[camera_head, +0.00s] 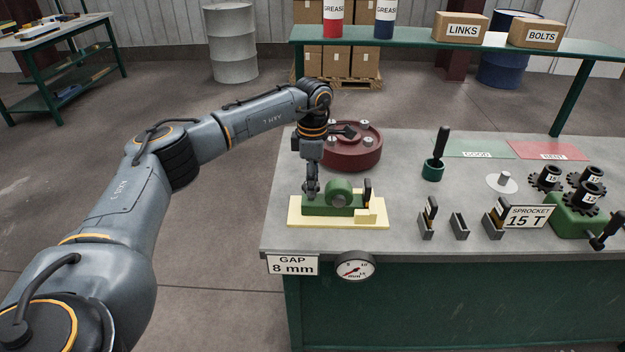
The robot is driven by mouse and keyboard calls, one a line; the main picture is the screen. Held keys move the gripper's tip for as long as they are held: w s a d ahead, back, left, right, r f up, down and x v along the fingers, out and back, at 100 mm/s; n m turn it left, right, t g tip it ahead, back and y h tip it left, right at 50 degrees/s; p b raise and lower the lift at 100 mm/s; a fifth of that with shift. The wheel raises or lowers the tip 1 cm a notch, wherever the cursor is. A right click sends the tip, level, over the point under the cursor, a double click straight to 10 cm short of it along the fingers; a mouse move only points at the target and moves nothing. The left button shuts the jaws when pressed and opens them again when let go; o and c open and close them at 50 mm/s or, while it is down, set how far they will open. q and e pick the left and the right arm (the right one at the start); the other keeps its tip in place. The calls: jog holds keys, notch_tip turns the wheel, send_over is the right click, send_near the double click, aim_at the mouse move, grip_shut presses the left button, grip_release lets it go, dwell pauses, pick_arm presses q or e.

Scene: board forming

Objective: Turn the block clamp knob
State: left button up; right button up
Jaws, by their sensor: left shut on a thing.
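My left gripper (312,192) points down at the clamp's left end and is shut there. The clamp knob is hidden by the fingers, which appear to be on it. A dark upright piece (367,190) stands at the clamp's right end. My right gripper is not in view.
A dark red round fixture (352,150) stands close behind my left gripper. A gap sign (292,265) and a dial gauge (356,267) are on the bench's front edge. Grey slotted holders (459,226) and a green sprocket stand (582,222) are to the right.

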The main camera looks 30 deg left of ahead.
pick_arm(q)
jog(key=shift+r, duration=0.1)
jog(key=o, duration=1.2)
jog(key=shift+c, duration=0.2)
notch_tip(320, 180, up, 12)
